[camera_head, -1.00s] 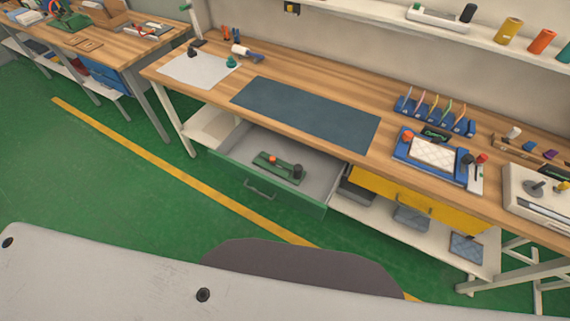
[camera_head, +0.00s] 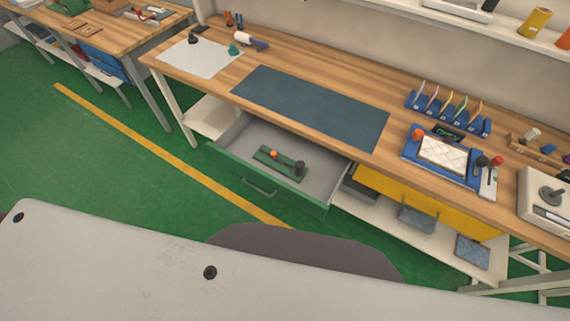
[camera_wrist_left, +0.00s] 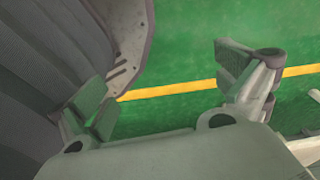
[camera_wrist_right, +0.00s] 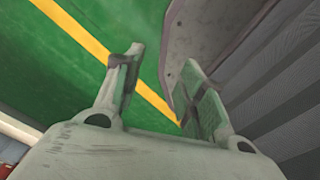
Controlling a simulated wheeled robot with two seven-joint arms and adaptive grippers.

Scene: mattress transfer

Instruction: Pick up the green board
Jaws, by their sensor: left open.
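The green board (camera_head: 281,164) lies in the open drawer (camera_head: 232,143) under the workbench, in the head view. It is a narrow green piece with an orange knob and a dark cylinder on it. The drawer has a green front with a handle and a grey inside. My left gripper (camera_wrist_left: 168,92) is open and empty over the green floor. My right gripper (camera_wrist_right: 165,90) is open and empty, also over the floor. Neither gripper shows in the head view, and the board shows in neither wrist view.
The workbench (camera_head: 200,92) carries a dark mat (camera_head: 310,105), a white sheet (camera_head: 198,57), a blue tray (camera_head: 410,152) and a blue rack (camera_head: 450,110). A yellow drawer front (camera_head: 430,200) is right of the open drawer. Green floor (camera_head: 90,165) is clear at left.

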